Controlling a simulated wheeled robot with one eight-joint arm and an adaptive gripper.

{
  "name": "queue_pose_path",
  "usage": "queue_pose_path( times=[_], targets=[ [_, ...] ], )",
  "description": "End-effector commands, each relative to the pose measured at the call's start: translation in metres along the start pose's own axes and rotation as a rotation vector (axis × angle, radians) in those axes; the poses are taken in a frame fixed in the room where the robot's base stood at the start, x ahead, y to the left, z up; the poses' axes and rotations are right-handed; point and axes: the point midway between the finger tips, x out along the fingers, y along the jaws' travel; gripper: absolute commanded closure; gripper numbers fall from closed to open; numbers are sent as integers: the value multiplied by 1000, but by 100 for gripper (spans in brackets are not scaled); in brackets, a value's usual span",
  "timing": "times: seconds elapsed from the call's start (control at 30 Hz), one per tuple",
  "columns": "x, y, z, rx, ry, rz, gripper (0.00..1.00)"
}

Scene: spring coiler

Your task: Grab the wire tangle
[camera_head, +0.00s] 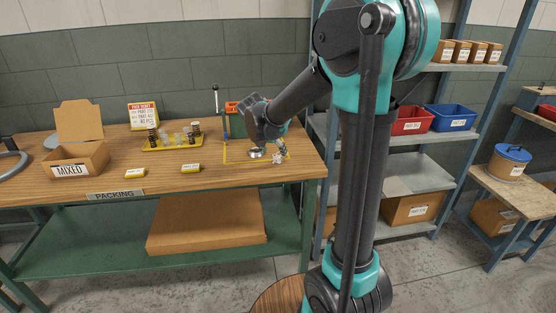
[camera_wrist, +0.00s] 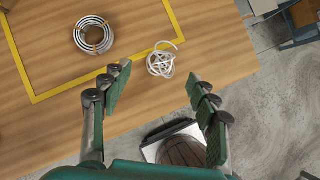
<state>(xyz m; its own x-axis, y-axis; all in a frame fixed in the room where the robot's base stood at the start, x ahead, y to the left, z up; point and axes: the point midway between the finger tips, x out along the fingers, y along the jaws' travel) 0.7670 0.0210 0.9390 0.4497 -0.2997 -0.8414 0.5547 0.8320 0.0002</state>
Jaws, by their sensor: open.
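The wire tangle (camera_wrist: 161,62) is a small whitish knot of loops on the wooden table. In the head view the tangle (camera_head: 278,158) sits at the right end of the packing table. My gripper (camera_wrist: 160,83) is open, its green-padded fingers spread to the left and right below the tangle in the wrist view. Nothing is between the fingers. In the head view my gripper (camera_head: 272,128) hangs over the table by the tangle, partly covered by my arm.
A neat wire coil (camera_wrist: 94,35) lies left of the tangle, inside the yellow outline (camera_wrist: 60,88). A yellow tray (camera_head: 172,142) with springs, a MIXED box (camera_head: 72,169) and yellow labels stand further left. The shelf rack (camera_head: 420,150) is at the right. Bare tabletop lies around the tangle.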

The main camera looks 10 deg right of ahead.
Motion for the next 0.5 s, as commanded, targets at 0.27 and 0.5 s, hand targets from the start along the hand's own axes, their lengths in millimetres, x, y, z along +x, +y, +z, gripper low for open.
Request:
queue_pose_path(
  times=[0.27, 0.5],
  targets=[
    [34, -4, 1, 2, 0, -2, 40],
    [52, -4, 2, 2, -1, -1, 40]
  ],
)
